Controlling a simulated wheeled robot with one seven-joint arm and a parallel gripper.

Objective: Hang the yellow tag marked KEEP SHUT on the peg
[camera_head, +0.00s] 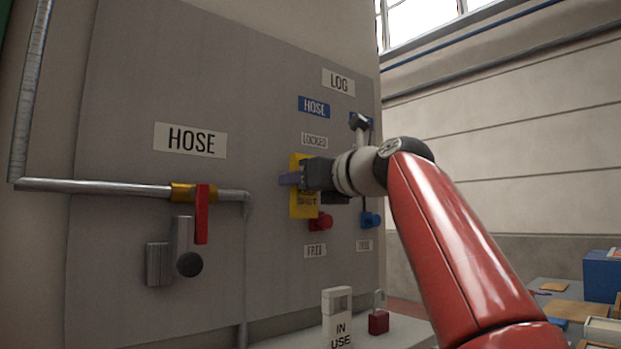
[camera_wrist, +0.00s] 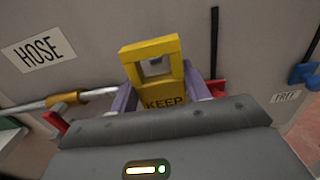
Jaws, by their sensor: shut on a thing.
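The yellow tag (camera_head: 300,211) is in my gripper, upright in front of the grey panel. In the wrist view the tag (camera_wrist: 150,87) shows a square hole in its upper part and the word KEEP; its lower part is hidden behind my gripper body. My gripper (camera_wrist: 160,96) is shut on the tag, one purple finger at each side. In the head view my gripper (camera_head: 290,179) covers part of the tag. I cannot make out the peg for certain; my gripper and the tag hide part of the panel.
A red knob (camera_head: 321,222) and a blue knob (camera_head: 371,220) sit on the panel close to my gripper. A pipe with a red valve handle (camera_head: 202,214) is at left. A white IN USE tag (camera_head: 337,318) and a red padlock (camera_head: 378,321) stand on the ledge below.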

